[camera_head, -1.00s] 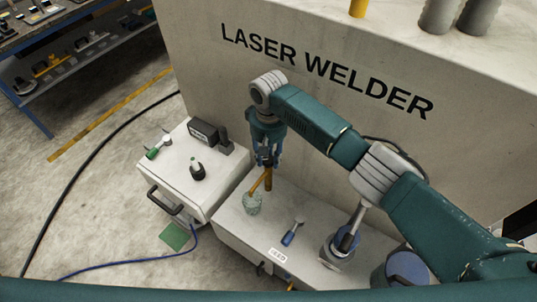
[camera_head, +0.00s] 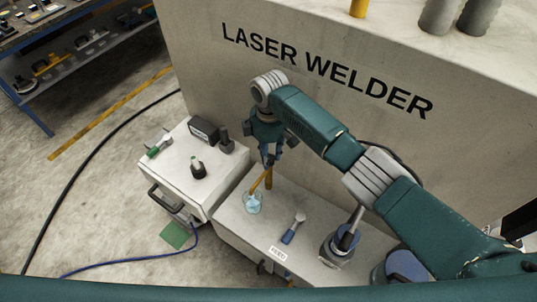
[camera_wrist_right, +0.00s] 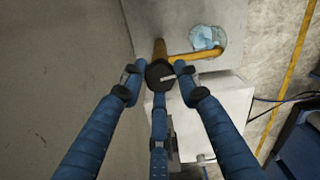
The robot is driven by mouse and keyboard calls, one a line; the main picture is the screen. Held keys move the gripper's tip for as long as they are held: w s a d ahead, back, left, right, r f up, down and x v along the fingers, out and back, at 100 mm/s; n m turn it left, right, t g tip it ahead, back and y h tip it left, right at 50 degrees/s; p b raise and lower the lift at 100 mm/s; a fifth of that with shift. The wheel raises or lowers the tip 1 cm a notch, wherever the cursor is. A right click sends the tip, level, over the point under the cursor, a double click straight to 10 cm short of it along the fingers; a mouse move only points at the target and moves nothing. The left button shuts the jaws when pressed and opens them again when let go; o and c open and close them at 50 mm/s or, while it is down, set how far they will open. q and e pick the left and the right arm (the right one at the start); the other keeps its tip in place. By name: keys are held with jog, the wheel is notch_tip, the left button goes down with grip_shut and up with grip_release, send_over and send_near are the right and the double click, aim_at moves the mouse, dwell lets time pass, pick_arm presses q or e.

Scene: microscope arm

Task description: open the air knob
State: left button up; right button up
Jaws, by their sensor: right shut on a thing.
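The air knob (camera_wrist_right: 161,75) is a dark round knob with a white mark, on top of an amber upright pipe (camera_wrist_right: 160,48). My right gripper (camera_wrist_right: 158,78) is shut around it from above, with blue fingers on several sides. In the head view the right gripper (camera_head: 268,158) hides the knob, and the pipe (camera_head: 268,180) shows below it. A bent amber tube leads from the pipe to a small clear cup (camera_head: 253,204) with light blue contents, also seen in the wrist view (camera_wrist_right: 207,38). My left gripper is out of view.
A white cabinet (camera_head: 177,178) with a black knob (camera_head: 198,169) and a green-handled part (camera_head: 159,146) stands at left. The laser welder wall (camera_head: 222,75) rises close behind.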

jog(key=n, duration=0.5)
jog(key=shift+d+f, duration=0.1)
jog(key=shift+d, duration=0.15)
dwell(0.3)
jog(key=shift+d, duration=0.1)
jog(key=o, duration=0.9)
jog(key=shift+o, duration=1.3)
jog(key=shift+d, duration=0.1)
